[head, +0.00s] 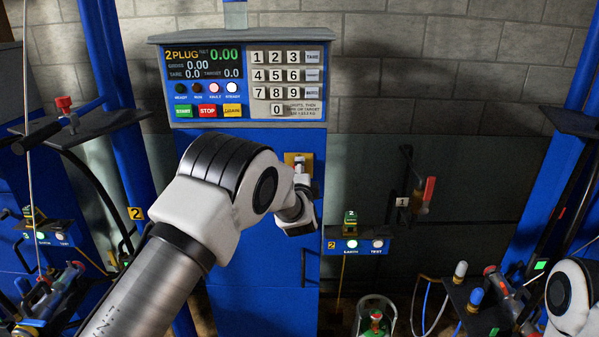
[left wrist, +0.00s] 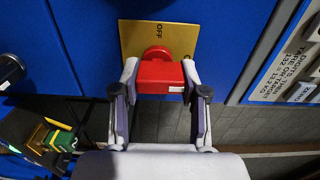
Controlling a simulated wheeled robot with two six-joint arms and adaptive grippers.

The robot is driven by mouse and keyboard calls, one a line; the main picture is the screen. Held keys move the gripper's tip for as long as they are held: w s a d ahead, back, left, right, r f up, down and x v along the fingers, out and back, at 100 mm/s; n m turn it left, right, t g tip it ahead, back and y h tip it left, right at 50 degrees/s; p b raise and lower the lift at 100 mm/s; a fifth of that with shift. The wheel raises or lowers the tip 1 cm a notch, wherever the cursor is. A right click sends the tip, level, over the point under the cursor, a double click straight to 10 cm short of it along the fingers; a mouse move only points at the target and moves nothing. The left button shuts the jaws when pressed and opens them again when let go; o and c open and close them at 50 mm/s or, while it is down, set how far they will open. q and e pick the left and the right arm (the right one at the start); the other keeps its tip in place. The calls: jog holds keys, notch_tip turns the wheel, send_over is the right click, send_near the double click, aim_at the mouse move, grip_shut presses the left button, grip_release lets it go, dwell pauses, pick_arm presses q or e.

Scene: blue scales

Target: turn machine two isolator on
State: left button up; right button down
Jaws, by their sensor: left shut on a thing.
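The isolator is a red handle (left wrist: 160,76) on a yellow plate (left wrist: 134,34) marked OFF, fixed to a blue column. In the left wrist view my left gripper (left wrist: 159,80) has a finger on each side of the red handle and is shut on it. In the head view the yellow plate (head: 290,158) shows just below the console, and my left arm mostly covers the handle. The console (head: 245,77) of machine two reads "2 PLUG" and 0.00. My right gripper is out of the frames; only part of my right arm shows at the lower right.
A red-handled lever (head: 428,190) is on the glass panel behind. A shelf (head: 85,124) with a red knob stands at the left. Hoses and fittings crowd both lower corners.

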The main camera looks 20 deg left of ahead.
pick_arm(q)
jog(key=shift+f, duration=0.1)
dwell(0.4)
jog(key=o, duration=1.1)
jog(key=shift+d, duration=0.1)
jog(key=shift+o, duration=0.2)
jog(key=shift+s, duration=0.1)
jog(key=v, duration=1.1)
jog(key=shift+s, duration=0.35)
jog(key=shift+d, duration=0.1)
